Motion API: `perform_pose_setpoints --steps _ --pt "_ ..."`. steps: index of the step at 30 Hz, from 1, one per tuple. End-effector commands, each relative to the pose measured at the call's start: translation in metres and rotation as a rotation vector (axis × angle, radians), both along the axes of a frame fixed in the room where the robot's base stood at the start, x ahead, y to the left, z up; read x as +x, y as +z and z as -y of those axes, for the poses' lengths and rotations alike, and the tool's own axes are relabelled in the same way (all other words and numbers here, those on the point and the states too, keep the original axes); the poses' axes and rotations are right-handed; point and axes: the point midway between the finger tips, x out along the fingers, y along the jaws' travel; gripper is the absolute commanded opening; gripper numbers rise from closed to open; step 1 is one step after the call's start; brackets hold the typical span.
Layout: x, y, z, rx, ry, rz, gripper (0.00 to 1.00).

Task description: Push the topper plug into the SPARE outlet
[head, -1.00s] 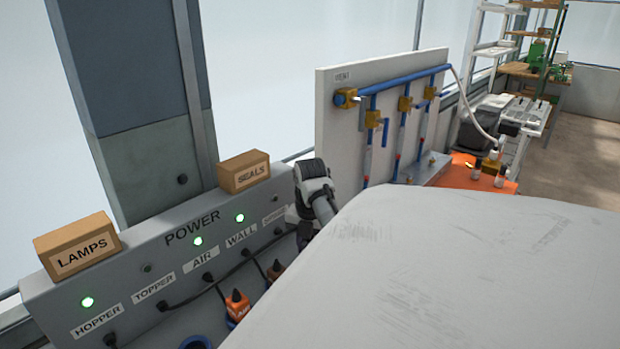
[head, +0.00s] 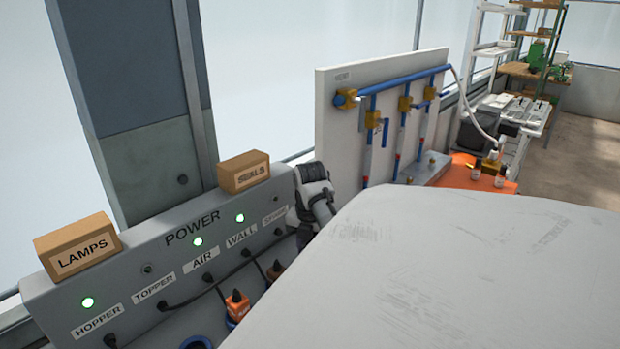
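The grey POWER panel (head: 130,250) stands at lower left, with outlets labelled HOPPER, TOPPER, AIR, WALL and SPARE. The SPARE label (head: 273,218) is at the right end, partly hard to read, with a dark lamp (head: 278,231) above it. The TOPPER lamp (head: 147,269) is also dark; the HOPPER, AIR and WALL lamps are green. A black cable (head: 225,274) runs from below the TOPPER label up right toward my gripper (head: 305,229). My wrist is just right of the SPARE label. My fingers, the topper plug and the SPARE socket are hidden or indistinct.
LAMPS (head: 78,248) and SEALS (head: 244,172) boxes sit on the panel's top edge. A white board (head: 340,120) with blue pipes stands behind my wrist. A large pale surface (head: 430,270) fills the lower right.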

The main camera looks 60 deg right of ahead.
Motion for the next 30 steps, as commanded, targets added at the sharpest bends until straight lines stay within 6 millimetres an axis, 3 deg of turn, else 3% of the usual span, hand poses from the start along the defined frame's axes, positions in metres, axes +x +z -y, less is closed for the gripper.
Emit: perform_pose_setpoints --steps 2,3,9,20,23,30 --pt "0.000 -0.002 0.000 0.000 0.000 0.001 0.08" --pt "0.000 -0.002 0.000 0.000 0.001 0.001 0.36" --pt "0.000 -0.001 0.000 0.000 0.000 0.000 0.60" --pt "0.000 0.004 0.000 -0.001 0.000 0.000 0.60" --pt "0.001 0.016 0.000 -0.002 0.001 0.000 0.60" --pt "-0.001 0.075 0.001 -0.005 -0.001 -0.002 0.60"
